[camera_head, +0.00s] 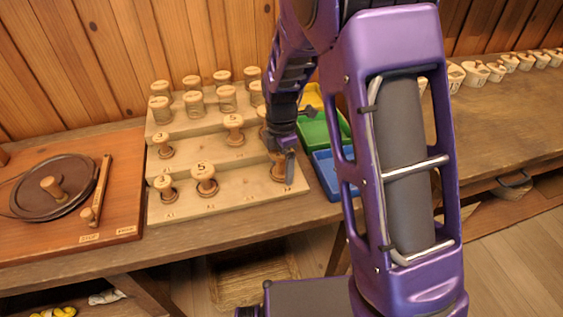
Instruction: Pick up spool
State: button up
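Several turned wooden spools stand on a pale stepped rack (225,205) on the bench. In the front row are a small spool (165,186) at the left, a larger one marked 5 (205,178) in the middle, and one at the right end (277,174). The middle row has a small spool (165,147) and a larger one (234,128). My gripper (283,160) points down at the right-end front spool and partly covers it. I cannot tell whether its fingers touch or surround that spool, or whether they are open.
Green (314,133), blue (329,172) and yellow trays stand right of the rack, partly behind my arm. A board with a dark round plate (54,187) lies at the left. Small pale containers (496,72) line the back right.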

jog(key=c, duration=1)
jog(key=shift+o, duration=0.2)
jog(key=shift+r, duration=0.1)
